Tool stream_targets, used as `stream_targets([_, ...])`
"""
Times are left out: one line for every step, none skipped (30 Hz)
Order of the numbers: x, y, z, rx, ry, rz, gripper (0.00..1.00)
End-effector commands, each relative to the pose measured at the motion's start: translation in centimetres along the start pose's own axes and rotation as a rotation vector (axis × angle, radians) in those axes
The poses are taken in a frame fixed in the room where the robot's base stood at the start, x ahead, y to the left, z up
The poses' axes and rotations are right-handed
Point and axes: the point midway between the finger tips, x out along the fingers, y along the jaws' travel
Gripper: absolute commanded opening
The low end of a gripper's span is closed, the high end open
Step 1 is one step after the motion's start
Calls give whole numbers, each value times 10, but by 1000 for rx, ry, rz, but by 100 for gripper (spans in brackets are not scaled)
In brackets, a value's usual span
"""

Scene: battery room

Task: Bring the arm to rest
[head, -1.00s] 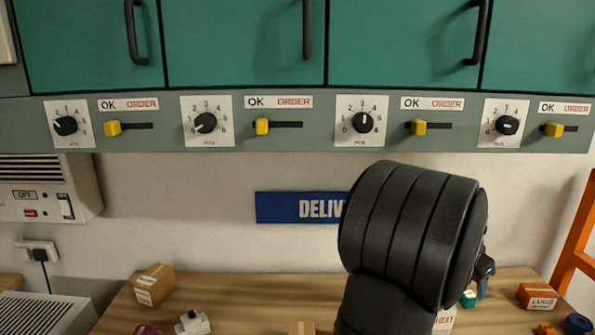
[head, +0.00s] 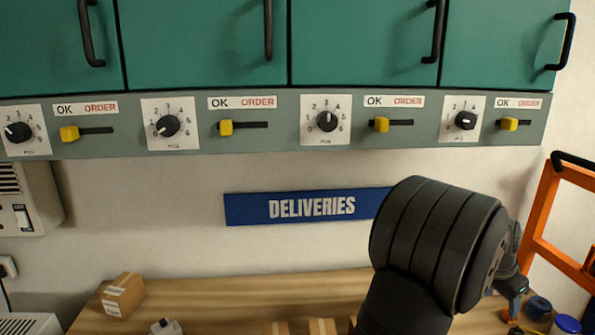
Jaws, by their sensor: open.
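My arm, a thick black ribbed link, rises from the lower right of the head view and stands in front of the bench. Most of the gripper is hidden behind my arm.
A blue DELIVERIES sign (head: 300,207) is on the wall behind my arm. Above is a grey panel (head: 200,146) with dials and yellow sliders, under teal cupboards (head: 205,40). A cardboard box (head: 122,294) sits at the bench's left. An orange frame (head: 541,210) stands close at right.

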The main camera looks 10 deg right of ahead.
Motion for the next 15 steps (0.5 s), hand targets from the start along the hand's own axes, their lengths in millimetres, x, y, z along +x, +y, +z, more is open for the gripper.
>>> stream_targets([10,5,-4,15,-2,7,58])
stream_targets([14,8,-7,23,-2,11,58])
stream_targets([20,12,-10,35,-1,15,58])
stream_targets([25,14,-13,43,-2,18,58])
stream_targets([30,17,-15,51,-1,21,58])
stream_targets([36,22,-18,62,-2,26,58])
stream_targets([41,24,-20,70,-3,30,58])
stream_targets([46,27,-22,78,-2,33,58])
stream_targets([52,31,-25,90,-2,37,58])
stream_targets([55,27,-25,90,-2,36,58])
stream_targets([58,19,-23,85,-1,35,58])
stream_targets([62,12,-21,85,-1,35,58])
stream_targets([65,6,-20,85,-1,35,58])
stream_targets([68,1,-19,84,-1,35,58])
stream_targets([71,-6,-18,86,-1,35,58])
